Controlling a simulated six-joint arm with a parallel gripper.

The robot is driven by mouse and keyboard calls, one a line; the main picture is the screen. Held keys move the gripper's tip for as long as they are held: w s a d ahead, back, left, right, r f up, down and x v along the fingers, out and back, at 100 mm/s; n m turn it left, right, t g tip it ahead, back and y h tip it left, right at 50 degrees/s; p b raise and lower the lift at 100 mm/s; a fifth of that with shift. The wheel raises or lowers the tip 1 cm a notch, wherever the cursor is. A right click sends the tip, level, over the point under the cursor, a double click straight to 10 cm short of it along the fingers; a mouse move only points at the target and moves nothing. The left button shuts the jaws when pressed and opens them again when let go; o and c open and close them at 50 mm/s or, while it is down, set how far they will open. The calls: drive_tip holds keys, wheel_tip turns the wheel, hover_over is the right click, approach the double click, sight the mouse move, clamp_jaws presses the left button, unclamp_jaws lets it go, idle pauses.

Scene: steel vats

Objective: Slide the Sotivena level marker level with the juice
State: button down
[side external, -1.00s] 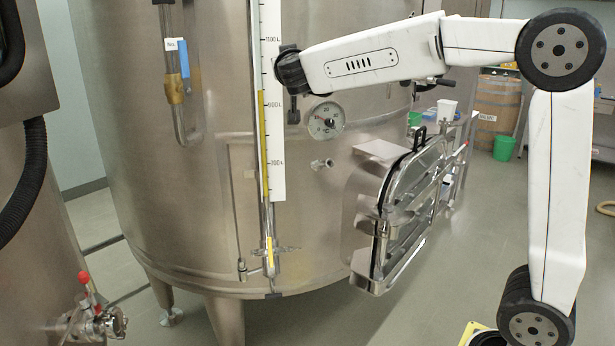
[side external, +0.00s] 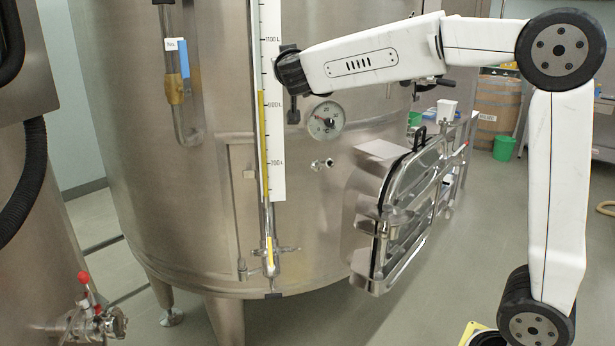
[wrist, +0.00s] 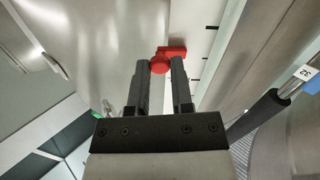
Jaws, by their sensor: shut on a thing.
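The red level marker (wrist: 172,53) shows in the wrist view beside the white scale board. My gripper (wrist: 160,62) is shut on the marker's round knob, with a dark finger on each side. In the side view the marker and my fingertips cannot be made out; my dark wrist is beside the upper part of the scale board (side external: 272,130). The yellow juice (side external: 263,140) stands in the thin upright sight tube on the left edge of the board. Its top is lower than my wrist in the picture.
A steel vat (side external: 180,200) carries the board, a round dial (side external: 325,121), a small tap and a protruding hatch (side external: 408,215) at right. Another glass tube with a blue-and-white label (side external: 178,58) is at left. A red-handled valve (side external: 88,290) is at lower left.

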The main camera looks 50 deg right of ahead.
wheel_tip(320, 180, down, 6)
drive_tip(key=shift+c, duration=2.4)
unclamp_jaws()
drive_tip(key=v, duration=0.7)
drive_tip(key=shift+s+a, duration=0.25)
drive_tip(key=shift+s, duration=0.05)
drive_tip(key=shift+f, duration=0.1)
